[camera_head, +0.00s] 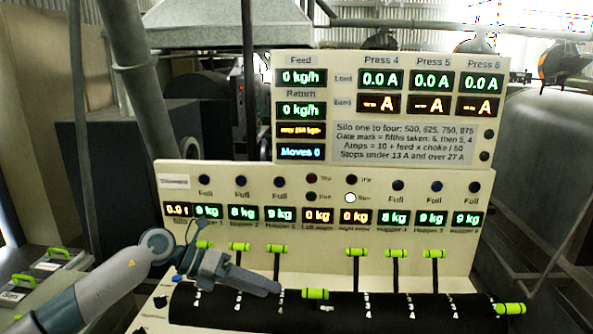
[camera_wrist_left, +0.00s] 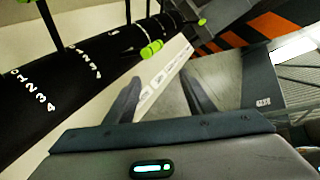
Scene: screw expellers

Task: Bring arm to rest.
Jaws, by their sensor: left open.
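My left arm comes in from the left in the head view. Its gripper (camera_head: 276,290) reaches in front of the black drum (camera_head: 400,308) with the white scale numbers. In the left wrist view the two dark fingers (camera_wrist_left: 163,100) are apart with nothing between them. A lever with a green handle (camera_head: 315,294) is pulled low, just right of the gripper in the head view. A green handle (camera_wrist_left: 151,49) shows beyond the fingers in the wrist view, apart from them. My right gripper is in neither view.
More green-handled levers stand upright along the drum, such as one left of centre (camera_head: 278,248) and one right of centre (camera_head: 356,252). Another handle (camera_head: 510,308) is low at far right. Behind rises the cream display panel (camera_head: 330,180). Grey boxes (camera_head: 35,275) lie at left.

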